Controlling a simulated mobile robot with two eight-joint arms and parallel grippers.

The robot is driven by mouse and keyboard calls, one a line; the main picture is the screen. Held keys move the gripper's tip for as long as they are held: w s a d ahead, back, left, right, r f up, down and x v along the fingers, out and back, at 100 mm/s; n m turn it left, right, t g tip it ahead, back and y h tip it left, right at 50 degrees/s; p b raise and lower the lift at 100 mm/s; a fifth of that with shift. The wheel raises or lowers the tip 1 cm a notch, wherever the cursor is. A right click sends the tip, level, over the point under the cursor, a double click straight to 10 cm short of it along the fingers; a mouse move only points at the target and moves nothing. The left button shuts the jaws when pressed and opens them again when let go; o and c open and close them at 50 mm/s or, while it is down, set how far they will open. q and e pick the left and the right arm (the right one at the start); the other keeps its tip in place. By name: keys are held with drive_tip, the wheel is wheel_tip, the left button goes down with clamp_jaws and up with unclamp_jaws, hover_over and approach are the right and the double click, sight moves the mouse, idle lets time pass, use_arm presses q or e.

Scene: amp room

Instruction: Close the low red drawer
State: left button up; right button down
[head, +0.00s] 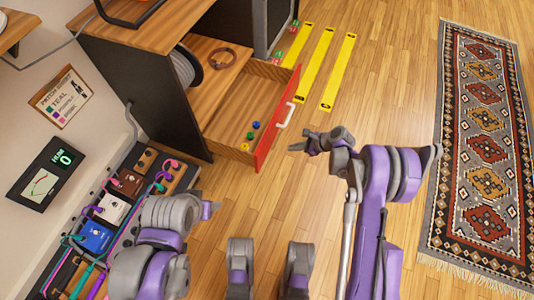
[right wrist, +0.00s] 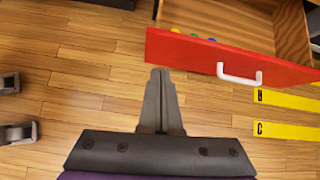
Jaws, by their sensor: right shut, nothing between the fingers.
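The low red drawer (head: 277,119) is pulled out of the wooden cabinet (head: 160,50). It has a red front, a white handle (head: 285,115) and small coloured pieces inside. My right gripper (head: 296,147) is shut and empty, a little to the right of the drawer's near end and apart from it in the head view. In the right wrist view its fingers (right wrist: 159,75) point at the red front (right wrist: 220,55), left of the white handle (right wrist: 239,74). My left arm (head: 165,225) shows at the lower left; its fingers are not clearly visible.
Pedals on a board (head: 115,210) with cables stand along the left wall. Yellow strips (head: 338,72) lie on the floor beyond the drawer. A patterned rug (head: 485,150) lies at the right. The wooden floor between drawer and rug is mostly clear.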

wheel_tip(320, 180, down, 4)
drive_tip(key=m, duration=0.1)
drive_tip(key=b, duration=0.4)
approach(260, 152)
drive_tip(key=shift+d+f+x, duration=0.1)
drive_tip(key=shift+d+x, duration=0.05)
drive_tip(key=shift+x, duration=1.4)
drive_tip(key=shift+d+f+x, duration=0.15)
drive_tip(key=shift+x, duration=1.4)
use_arm(q)
drive_tip(key=x, duration=0.2)
drive_tip(key=s+x, duration=0.1)
drive_tip(key=x, duration=0.1)
drive_tip(key=shift+w+f, duration=0.1)
drive_tip(key=shift+f, duration=0.25)
use_arm(e)
drive_tip(key=shift+w, duration=0.15)
drive_tip(key=shift+a, duration=0.15)
